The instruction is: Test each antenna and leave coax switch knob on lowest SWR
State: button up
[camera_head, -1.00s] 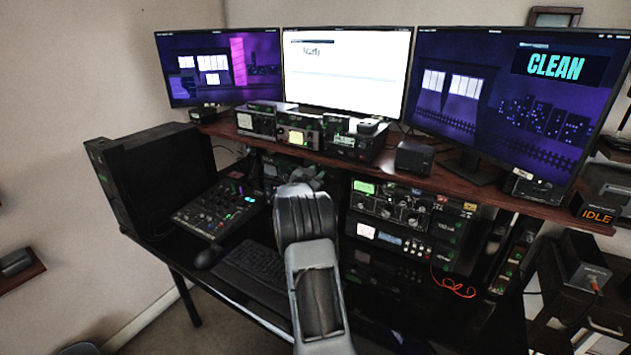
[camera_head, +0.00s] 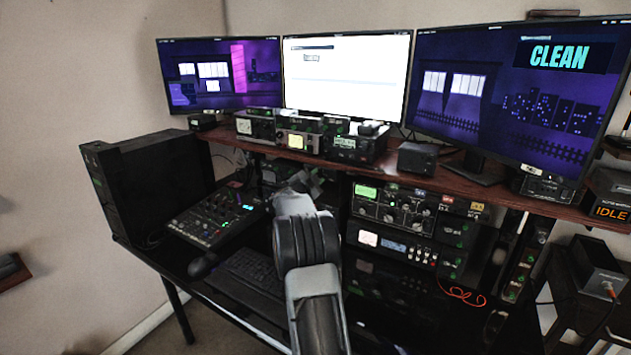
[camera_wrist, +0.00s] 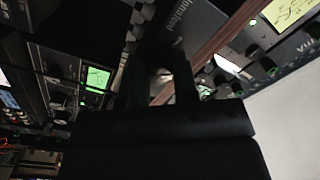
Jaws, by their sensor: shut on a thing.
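My gripper (camera_head: 298,184) is in front of the equipment under the shelf, left of the rack units, and my own arm hides much of it. In the wrist view, my gripper's dark fingers (camera_wrist: 160,78) are close together around a small, blurred, knob-like part (camera_wrist: 161,73), which I take to be a knob. I cannot read its label or its setting. A radio unit with a lit yellowish meter (camera_head: 297,142) stands on the shelf above; the needle is too small to read. I cannot tell for certain which box is the coax switch.
The wooden shelf (camera_head: 400,174) runs just above my gripper. A rack unit with a green display and several knobs (camera_head: 395,205) is to the right. A mixer (camera_head: 213,215) and keyboard (camera_head: 245,270) are on the left. Screens show CLEAN (camera_head: 556,56) and IDLE (camera_head: 611,212).

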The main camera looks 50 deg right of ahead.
dwell(0.3)
jog(key=o, duration=0.9)
jog(key=b+v, duration=0.1)
jog(key=v, duration=1.2)
jog(key=shift+s+a, duration=0.15)
jog(key=shift+a, duration=0.25)
grip_shut()
dwell(0.8)
